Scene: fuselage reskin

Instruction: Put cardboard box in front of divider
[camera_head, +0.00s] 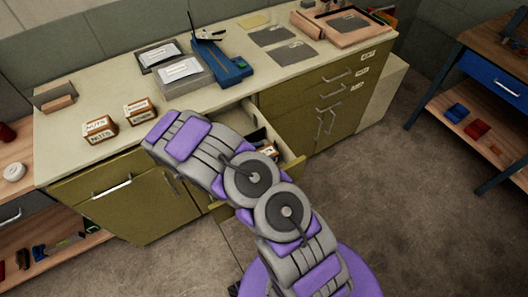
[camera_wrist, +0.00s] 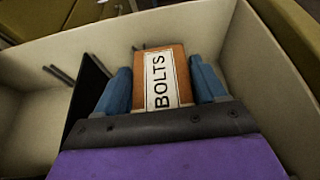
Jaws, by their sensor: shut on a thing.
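Box and fingers are inside the open drawer's pale walls (camera_wrist: 284,100). The black divider (camera_wrist: 88,92) stands in the drawer just left of the left finger, apart from the box. In the head view my arm covers the gripper and part of the drawer (camera_head: 292,164); a bit of the box (camera_head: 268,151) shows. I cannot tell if the box touches the drawer floor.
The drawer is empty left of the divider. On the counter (camera_head: 200,105) are labelled boxes (camera_head: 99,129), a blue device (camera_head: 228,68) and grey panels (camera_head: 290,54). A shelf unit (camera_head: 482,115) stands right.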

